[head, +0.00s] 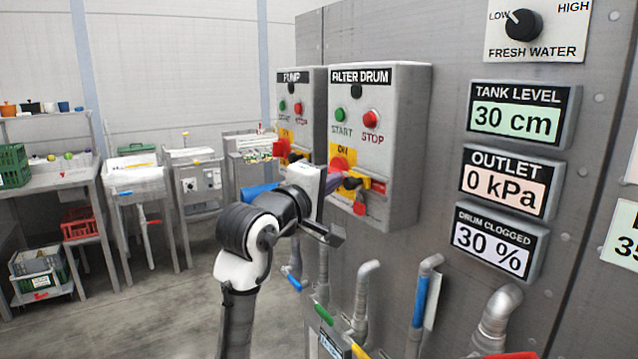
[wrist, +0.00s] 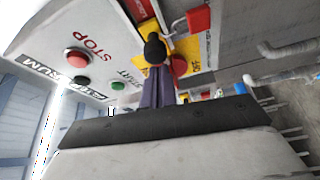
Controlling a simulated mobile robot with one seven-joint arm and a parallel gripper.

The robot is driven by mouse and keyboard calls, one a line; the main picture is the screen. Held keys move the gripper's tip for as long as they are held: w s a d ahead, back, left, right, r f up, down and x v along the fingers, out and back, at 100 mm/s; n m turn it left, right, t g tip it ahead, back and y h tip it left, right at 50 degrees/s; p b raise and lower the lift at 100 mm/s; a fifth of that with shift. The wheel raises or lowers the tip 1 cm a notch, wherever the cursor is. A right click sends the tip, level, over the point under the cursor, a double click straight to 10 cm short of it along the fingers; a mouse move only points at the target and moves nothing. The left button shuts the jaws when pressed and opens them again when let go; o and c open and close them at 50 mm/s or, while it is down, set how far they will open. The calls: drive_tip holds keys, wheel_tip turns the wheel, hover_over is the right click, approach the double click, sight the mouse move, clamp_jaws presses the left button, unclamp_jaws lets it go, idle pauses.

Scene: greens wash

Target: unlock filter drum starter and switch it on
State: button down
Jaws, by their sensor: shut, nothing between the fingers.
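The grey filter drum starter box (head: 405,130) is on the steel panel in the head view, with a green START button (head: 340,115) and a red STOP button (head: 370,118). Below them is a yellow and red switch plate with a black-knobbed handle (head: 353,183); the knob also shows in the wrist view (wrist: 155,48). A red padlock (head: 360,208) hangs at the switch; in the wrist view (wrist: 199,20) its shackle shows beside the plate. My gripper (wrist: 155,72) is shut and empty, its fingertips right at the knob; whether they touch it I cannot tell.
The pump starter box (head: 306,100) stands close to the left. Pipes with blue (head: 419,300) and green handles stick out below. Display panels (head: 520,115) are to the right. Benches and crates (head: 80,222) stand at the far left, with open floor before them.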

sight(363, 180)
drive_tip(key=shift+w+d, duration=0.2)
drive_tip(key=shift+w, duration=0.1)
drive_tip(key=shift+s+d, duration=0.6)
drive_tip(key=shift+s, duration=0.35)
drive_tip(key=shift+s+d, duration=0.6)
drive_tip(key=shift+s, duration=0.3)
drive_tip(key=shift+s+f+p, duration=0.1)
drive_tip(key=shift+p, duration=0.2)
